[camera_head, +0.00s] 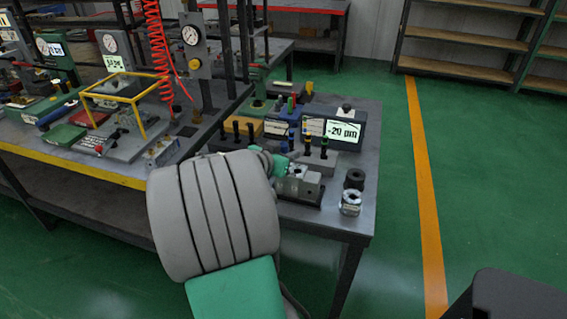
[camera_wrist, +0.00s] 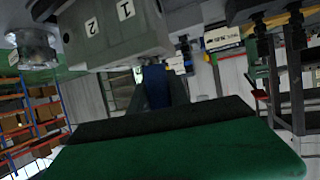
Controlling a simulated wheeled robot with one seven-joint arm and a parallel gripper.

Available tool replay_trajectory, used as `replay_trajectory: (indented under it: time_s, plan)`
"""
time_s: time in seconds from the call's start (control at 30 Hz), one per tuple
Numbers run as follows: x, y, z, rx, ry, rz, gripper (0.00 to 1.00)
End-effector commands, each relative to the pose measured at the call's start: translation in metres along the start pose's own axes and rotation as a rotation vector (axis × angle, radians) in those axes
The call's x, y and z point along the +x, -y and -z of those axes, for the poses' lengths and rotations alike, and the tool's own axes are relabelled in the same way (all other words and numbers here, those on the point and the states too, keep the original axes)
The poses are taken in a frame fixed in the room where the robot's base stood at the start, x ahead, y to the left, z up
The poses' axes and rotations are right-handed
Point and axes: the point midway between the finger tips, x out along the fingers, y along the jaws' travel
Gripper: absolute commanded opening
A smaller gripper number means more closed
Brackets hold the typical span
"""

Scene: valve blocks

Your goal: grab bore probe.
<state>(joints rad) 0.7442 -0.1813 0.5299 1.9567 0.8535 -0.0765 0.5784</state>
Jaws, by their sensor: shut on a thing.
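My gripper (camera_wrist: 157,88) is shut on a blue piece, which looks like the handle of the bore probe (camera_wrist: 156,85). The probe's far end is hidden in the wrist view. In the head view my gripper is mostly behind my grey and green arm, by the grey valve block (camera_head: 299,187) at the table's front. In the wrist view the block (camera_wrist: 115,35) shows faces marked 1 and 2, close above the fingers. Slim probes with dark and yellow parts (camera_head: 323,147) stand upright in a grey holder behind the block.
A gauge box reading -20 pm (camera_head: 343,131) stands behind the holder. A black ring (camera_head: 354,179) and a silver ring part (camera_head: 350,203) lie near the table's right edge. Black-topped pins (camera_head: 236,130) stand at left. Open green floor lies to the right.

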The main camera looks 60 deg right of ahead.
Motion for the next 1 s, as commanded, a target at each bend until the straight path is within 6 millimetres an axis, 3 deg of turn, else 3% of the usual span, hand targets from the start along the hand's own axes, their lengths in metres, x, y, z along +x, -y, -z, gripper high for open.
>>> replay_trajectory:
  time_s: [0.23,0.77,0.87,1.0]
  plan:
    - [0.0,0.0,0.0,0.0,0.0,0.0,0.0]
    - [-0.001,0.0,0.001,0.001,-0.001,0.0,0.0]
    - [-0.004,0.001,0.01,0.004,-0.003,0.001,0.0]
    - [-0.015,0.001,0.038,0.007,-0.005,0.002,0.0]
